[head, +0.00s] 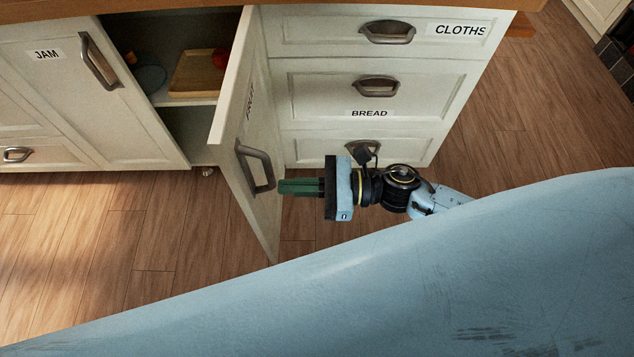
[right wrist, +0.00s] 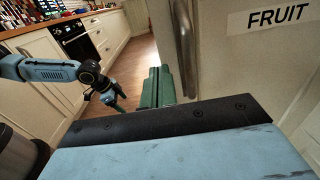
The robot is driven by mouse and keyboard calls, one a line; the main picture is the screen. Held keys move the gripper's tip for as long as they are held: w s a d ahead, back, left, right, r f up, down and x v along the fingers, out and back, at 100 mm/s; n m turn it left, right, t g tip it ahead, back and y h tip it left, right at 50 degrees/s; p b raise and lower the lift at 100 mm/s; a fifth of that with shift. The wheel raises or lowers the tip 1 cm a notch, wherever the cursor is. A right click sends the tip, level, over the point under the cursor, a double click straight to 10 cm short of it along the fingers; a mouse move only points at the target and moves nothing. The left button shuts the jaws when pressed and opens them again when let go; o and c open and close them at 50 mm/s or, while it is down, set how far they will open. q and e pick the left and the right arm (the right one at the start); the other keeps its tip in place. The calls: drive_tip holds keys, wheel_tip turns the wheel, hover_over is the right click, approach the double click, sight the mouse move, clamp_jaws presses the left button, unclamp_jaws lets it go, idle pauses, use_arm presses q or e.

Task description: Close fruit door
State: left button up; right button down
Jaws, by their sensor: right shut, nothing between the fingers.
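The fruit door (head: 250,130) is a cream cabinet door standing open toward me, hinged on its right side beside the drawers. Its FRUIT label also shows in the right wrist view (right wrist: 277,17). Its metal handle (head: 256,168) is on the face turned to the right. My right gripper (head: 283,187) has green fingers, shut and empty, their tips close to the door's face near the handle. I cannot tell whether they touch it. In the right wrist view, the green fingers (right wrist: 157,86) are together just left of the handle (right wrist: 185,48). My left gripper (right wrist: 113,105) shows small in the right wrist view.
The open compartment has a shelf (head: 195,100) with a wooden board (head: 196,72), a red item (head: 220,58) and a bluish dish (head: 150,76). The jam door (head: 85,100) is shut at left. The cloths drawer (head: 385,32) and bread drawer (head: 375,88) are shut at right. Wood floor lies clear below.

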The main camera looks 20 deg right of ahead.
sight(242, 186)
drive_tip(key=x, duration=0.6)
drive_tip(key=shift+w+a, duration=0.15)
drive_tip(key=shift+a, duration=0.1)
drive_tip(key=shift+a, duration=0.1)
